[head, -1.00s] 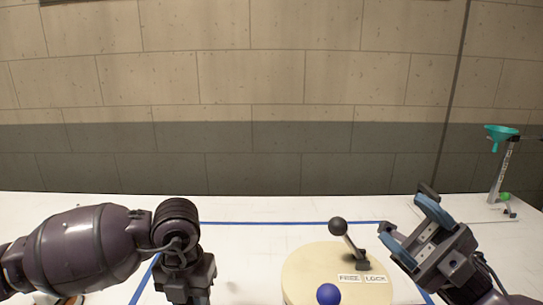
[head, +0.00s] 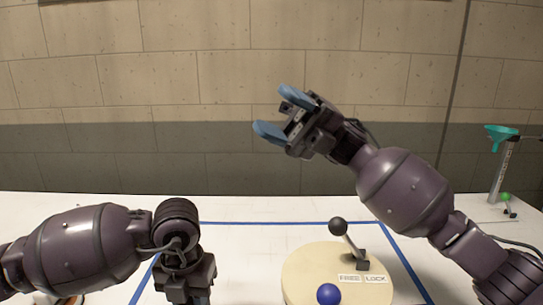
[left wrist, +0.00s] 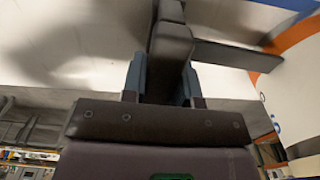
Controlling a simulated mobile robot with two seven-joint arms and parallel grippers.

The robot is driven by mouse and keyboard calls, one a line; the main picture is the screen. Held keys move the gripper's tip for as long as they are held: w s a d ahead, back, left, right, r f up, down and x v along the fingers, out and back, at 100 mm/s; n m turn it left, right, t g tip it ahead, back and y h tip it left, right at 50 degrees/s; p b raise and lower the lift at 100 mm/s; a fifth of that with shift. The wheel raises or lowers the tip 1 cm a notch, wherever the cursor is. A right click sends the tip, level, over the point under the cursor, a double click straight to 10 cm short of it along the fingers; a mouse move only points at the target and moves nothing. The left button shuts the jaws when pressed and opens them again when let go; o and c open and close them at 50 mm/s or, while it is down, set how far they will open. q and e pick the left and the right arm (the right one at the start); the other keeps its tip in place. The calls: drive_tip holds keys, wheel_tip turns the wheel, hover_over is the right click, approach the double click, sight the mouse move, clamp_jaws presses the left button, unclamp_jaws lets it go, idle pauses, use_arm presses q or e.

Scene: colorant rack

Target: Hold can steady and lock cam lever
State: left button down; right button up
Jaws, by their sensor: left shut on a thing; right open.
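A round cream base (head: 305,268) stands at the bottom of the head view with FREE and LOCK labels. Its cam lever (head: 350,243) has a black ball knob and leans up and left from its pivot, toward the FREE side. My right gripper (head: 276,112) is open and empty, raised in front of the wall and well above the lever. My left gripper (left wrist: 163,80) is shut on a dark grey handle-like bar (left wrist: 171,45). A white and orange curved body, perhaps the can (left wrist: 290,75), shows at the right of the left wrist view. Its link to the bar is unclear.
A blue ball (head: 328,293) is at the base's front edge. A teal funnel (head: 502,131) on a stand is at the back right of the white table (head: 260,209). Blue tape lines mark the table. The table behind the base is clear.

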drive_tip(key=s+a+n+t+h, duration=0.1)
drive_tip(key=s+a+n+h, duration=0.1)
drive_tip(key=s+a+h, duration=0.15)
drive_tip(key=n+t+h, duration=0.3)
drive_tip(key=t+h, duration=0.9)
drive_tip(key=h, duration=0.4)
hover_over(340, 218)
wheel_tip(340, 218, down, 7)
drive_tip(key=shift+a+f, duration=0.1)
drive_tip(key=shift+f, duration=5.1)
drive_tip(key=c, duration=1)
drive_tip(key=shift+o, duration=0.2)
